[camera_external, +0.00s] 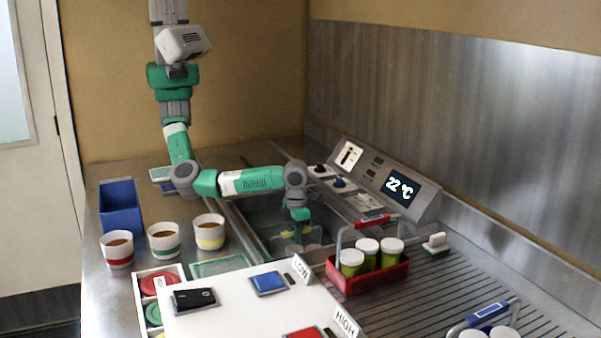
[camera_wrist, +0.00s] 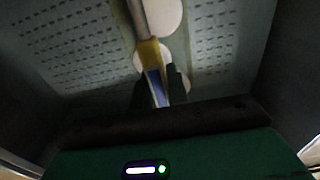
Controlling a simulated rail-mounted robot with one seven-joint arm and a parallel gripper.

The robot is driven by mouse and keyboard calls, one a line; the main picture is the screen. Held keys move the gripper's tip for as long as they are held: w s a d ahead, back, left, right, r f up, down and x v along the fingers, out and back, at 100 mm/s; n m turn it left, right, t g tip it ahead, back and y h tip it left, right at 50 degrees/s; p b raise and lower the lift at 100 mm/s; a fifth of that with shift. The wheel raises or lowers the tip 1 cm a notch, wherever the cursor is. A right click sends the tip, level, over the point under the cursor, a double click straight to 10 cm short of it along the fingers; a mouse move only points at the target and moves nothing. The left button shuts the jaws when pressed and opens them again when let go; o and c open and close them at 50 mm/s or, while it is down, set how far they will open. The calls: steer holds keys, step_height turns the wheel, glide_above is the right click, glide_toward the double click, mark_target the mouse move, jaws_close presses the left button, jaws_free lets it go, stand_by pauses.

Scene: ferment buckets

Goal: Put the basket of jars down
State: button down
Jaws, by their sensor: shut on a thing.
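My gripper (camera_external: 300,228) reaches down into the basin in the middle of the counter. In the wrist view its dark fingers are shut on a basket handle (camera_wrist: 151,52), grey with a yellow and a blue part. Pale round jar lids (camera_wrist: 166,15) show below the handle; they also show dimly under my gripper in the external view (camera_external: 311,248). The basket's body is mostly hidden, and I cannot tell whether it touches the basin floor. A perforated floor (camera_wrist: 65,50) lies beneath the lids.
A red basket (camera_external: 372,281) with green, white-lidded jars stands right of the basin on the ribbed drainboard. A blue-handled basket (camera_external: 488,313) is at the lower right. Cups (camera_external: 164,241), a blue bin (camera_external: 121,208) and a white board (camera_external: 235,312) lie left and front. A control panel (camera_external: 385,188) reads 22 °C.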

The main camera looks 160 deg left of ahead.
steer(key=c, duration=1.4)
jaws_free()
steer(key=shift+o, duration=0.2)
step_height(320, 180, up, 12)
steer(key=p, duration=0.1)
steer(key=shift+w+r, duration=0.1)
